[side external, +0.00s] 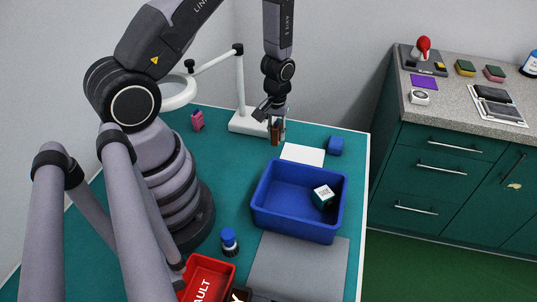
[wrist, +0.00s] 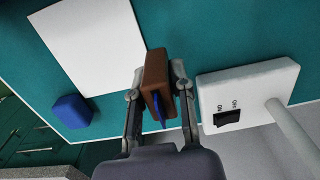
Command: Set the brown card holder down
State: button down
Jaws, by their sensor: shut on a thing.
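The brown card holder (wrist: 157,72) is a small brown block with a blue piece showing at its near side in the wrist view. My gripper (wrist: 157,85) is shut on it, one finger on each side. In the side external view the card holder (side external: 275,134) hangs upright in my gripper (side external: 277,125), over the back of the green table near the white lamp base. I cannot tell whether its bottom touches the table.
A white sheet (side external: 303,154) and a blue cube (side external: 336,145) lie to the right of the card holder. The white lamp base (wrist: 248,95) stands close beside it. A pink item (side external: 197,120) stands left.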

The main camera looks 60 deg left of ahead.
aim_at(276, 144)
jog(key=shift+f, duration=1.85)
jog(key=shift+f, duration=0.2)
jog(key=c, duration=1)
grip_release()
jog(key=shift+r, duration=0.1)
